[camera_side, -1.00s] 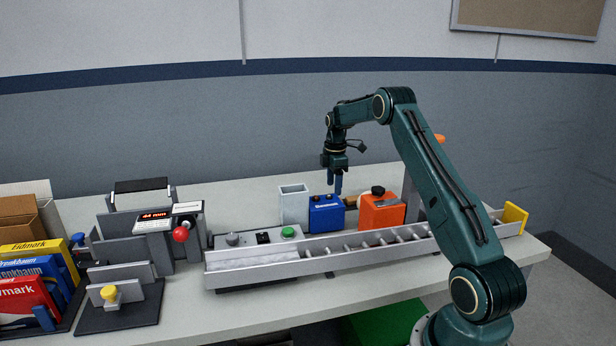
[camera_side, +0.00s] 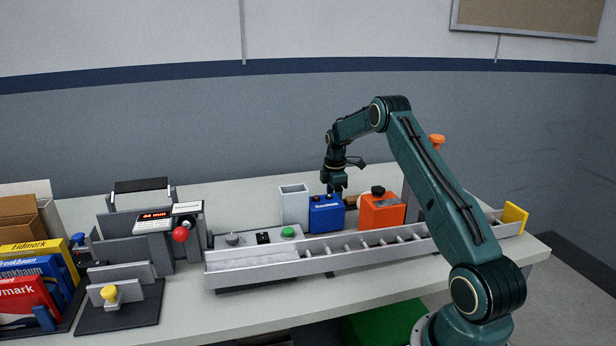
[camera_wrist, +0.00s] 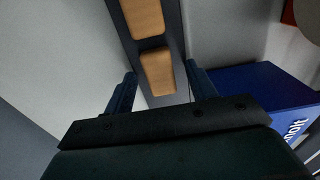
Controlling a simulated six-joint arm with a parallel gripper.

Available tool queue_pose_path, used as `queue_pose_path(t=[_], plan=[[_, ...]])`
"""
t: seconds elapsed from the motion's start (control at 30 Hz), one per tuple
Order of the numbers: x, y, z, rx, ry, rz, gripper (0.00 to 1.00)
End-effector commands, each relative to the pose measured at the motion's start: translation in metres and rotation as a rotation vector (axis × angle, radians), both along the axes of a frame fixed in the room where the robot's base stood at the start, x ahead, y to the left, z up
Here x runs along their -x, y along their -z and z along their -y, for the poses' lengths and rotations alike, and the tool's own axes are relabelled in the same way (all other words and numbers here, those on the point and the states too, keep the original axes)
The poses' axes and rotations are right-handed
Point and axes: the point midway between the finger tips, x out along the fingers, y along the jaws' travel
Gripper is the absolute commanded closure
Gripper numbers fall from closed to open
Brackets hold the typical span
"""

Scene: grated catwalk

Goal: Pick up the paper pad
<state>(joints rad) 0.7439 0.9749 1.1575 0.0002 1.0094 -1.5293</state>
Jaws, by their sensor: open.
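My gripper (camera_side: 337,190) points down just behind the blue box in the side view, its fingertips hidden by that box. In the wrist view its two dark blue fingers (camera_wrist: 160,78) are apart, with nothing held between them. A tan rounded block (camera_wrist: 158,73) lies on a dark strip (camera_wrist: 178,45) between and below the fingers. A second tan block (camera_wrist: 144,18) lies farther up the same strip. Some tan shows behind the blue box in the side view (camera_side: 350,202). No label shows, so I cannot tell which block, if either, is the paper pad.
The blue box (camera_side: 326,214) stands close by the gripper, also in the wrist view (camera_wrist: 262,95). A grey open bin (camera_side: 294,205) is left of it, an orange container (camera_side: 381,212) right. A metal roller channel (camera_side: 330,252) runs in front. Bare tabletop lies behind.

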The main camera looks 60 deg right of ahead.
Motion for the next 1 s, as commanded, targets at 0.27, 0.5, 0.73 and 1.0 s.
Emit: queue_pose_path(t=[0.27,0.5,0.73,1.0], plan=[[0.0,-0.0004,0.0,0.0,0.0,0.0,0.44],[-0.0001,-0.0006,0.0001,0.0,0.0,0.0,0.73],[-0.0001,-0.0006,0.0001,0.0,0.0,0.0,0.91],[-0.0001,-0.0017,0.0001,0.001,0.0,0.001,0.91]])
